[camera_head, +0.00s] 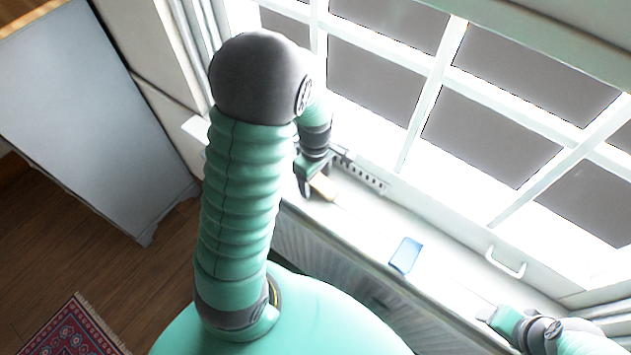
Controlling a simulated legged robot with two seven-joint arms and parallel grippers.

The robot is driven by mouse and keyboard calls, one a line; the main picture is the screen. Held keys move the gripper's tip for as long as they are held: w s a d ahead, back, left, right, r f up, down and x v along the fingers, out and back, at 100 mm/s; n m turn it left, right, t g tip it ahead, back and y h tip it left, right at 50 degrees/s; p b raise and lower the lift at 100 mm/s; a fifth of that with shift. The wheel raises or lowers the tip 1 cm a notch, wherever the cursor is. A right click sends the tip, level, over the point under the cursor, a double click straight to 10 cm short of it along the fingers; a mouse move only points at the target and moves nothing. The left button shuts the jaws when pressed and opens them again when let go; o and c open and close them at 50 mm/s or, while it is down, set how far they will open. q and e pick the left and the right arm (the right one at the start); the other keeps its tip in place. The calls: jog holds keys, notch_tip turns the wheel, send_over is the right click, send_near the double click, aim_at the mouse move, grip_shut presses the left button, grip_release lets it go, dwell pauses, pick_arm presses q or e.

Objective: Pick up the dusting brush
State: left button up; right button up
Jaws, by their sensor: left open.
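My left gripper (313,181) reaches down to the white windowsill below the window, with its jaws open. A small tan piece (325,189), which may be the dusting brush or its handle, lies on the sill at the fingertips. The gripper and arm hide part of it, and I cannot tell whether they touch. My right gripper (487,314) is at the lower right, over or beside the sill. Its fingers are too small and unclear to read.
A blue flat object (405,255) lies on the sill between the grippers. A white window handle (506,263) and a grey slotted strip (362,175) are along the window. A radiator (318,253) is below the sill. A grey cabinet (85,110) stands left, with a patterned rug (75,330) on the floor.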

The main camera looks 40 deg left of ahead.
pick_arm(q)
jog(key=shift+w+d, duration=0.2)
jog(key=shift+w, duration=0.05)
jog(key=shift+c, duration=1)
jog(key=shift+s, duration=0.1)
grip_shut()
jog(key=shift+r, duration=0.1)
